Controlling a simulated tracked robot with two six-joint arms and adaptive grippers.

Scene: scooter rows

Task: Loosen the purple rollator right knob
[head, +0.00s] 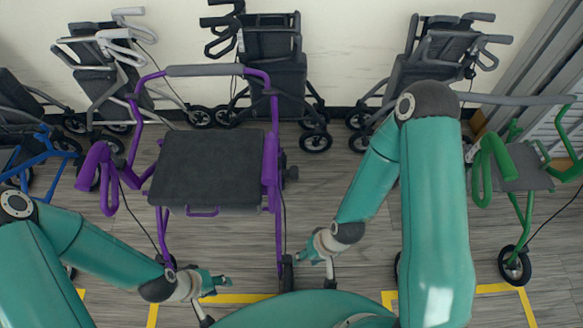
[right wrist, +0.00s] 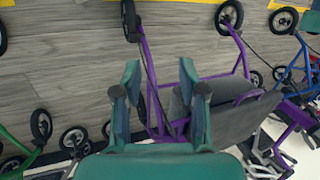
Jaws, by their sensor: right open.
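The purple rollator (head: 275,185) stands left of centre in the head view, with a dark seat (head: 205,168) and a grey back bar. Its purple handles rise on the left and right; small dark parts by the right handle are too small to identify as the right knob. My right gripper (head: 303,256) is right of the rollator's right-hand frame. In the right wrist view its fingers (right wrist: 160,82) are apart with nothing between them, and the purple frame (right wrist: 152,75) shows behind. My left gripper (head: 220,283) is in front of the rollator near the yellow floor line; its finger gap is unclear.
A green rollator (head: 527,210) stands at the right and a blue rollator (head: 35,155) at the left. Dark and white-handled rollators (head: 275,70) line the back wall. Yellow lines (head: 240,298) mark the floor.

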